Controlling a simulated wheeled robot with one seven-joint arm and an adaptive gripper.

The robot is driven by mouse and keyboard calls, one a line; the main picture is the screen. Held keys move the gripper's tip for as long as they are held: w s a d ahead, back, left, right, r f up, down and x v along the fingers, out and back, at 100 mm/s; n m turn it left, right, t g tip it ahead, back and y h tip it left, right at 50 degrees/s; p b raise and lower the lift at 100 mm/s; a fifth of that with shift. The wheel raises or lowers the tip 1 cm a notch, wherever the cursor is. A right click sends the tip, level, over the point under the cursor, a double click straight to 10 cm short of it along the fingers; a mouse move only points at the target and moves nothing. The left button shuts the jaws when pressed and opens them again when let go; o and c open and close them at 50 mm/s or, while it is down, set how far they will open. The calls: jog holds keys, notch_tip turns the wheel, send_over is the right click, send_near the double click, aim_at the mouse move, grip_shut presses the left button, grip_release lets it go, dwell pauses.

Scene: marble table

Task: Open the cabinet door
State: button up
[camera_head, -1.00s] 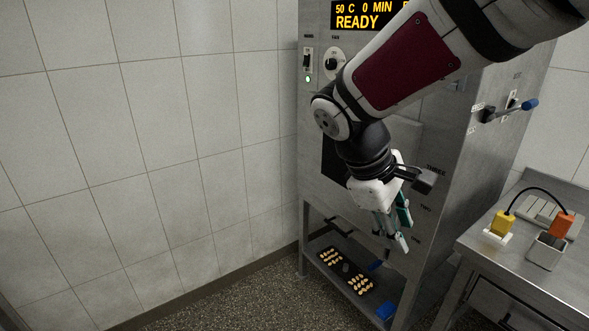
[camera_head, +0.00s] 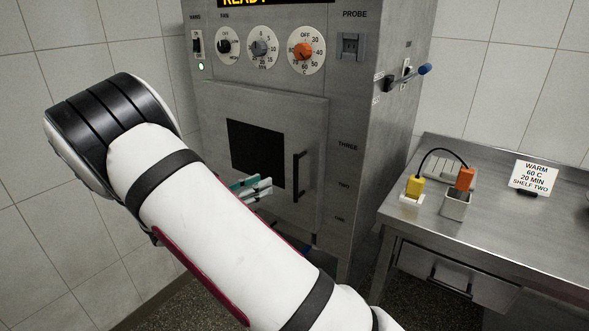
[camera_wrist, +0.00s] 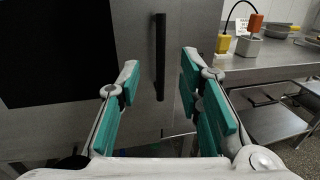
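The cabinet door (camera_head: 226,108) is a grey metal panel with a dark window (camera_head: 256,152), and it looks shut. Its black vertical handle (camera_head: 300,174) is on the door's right side. My gripper (camera_head: 262,187) is in front of the door, to the left of the handle in the head view, partly hidden by my arm. In the wrist view my gripper (camera_wrist: 158,80) is open, with teal finger pads apart. The handle (camera_wrist: 160,58) shows between the fingertips, and they do not appear closed on it.
The cabinet's front has dials such as the orange knob (camera_head: 304,49). A blue-tipped lever (camera_head: 425,69) sticks out from its right side. A steel table (camera_head: 520,227) at right holds yellow (camera_head: 415,187) and orange (camera_head: 465,179) plugs and a sign (camera_head: 533,178). A tiled wall is at left.

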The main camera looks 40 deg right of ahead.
jog(key=w+d, duration=0.1)
jog(key=d, duration=1.2)
jog(key=shift+w+d+p, duration=0.2)
jog(key=shift+w+p, duration=0.1)
grip_shut()
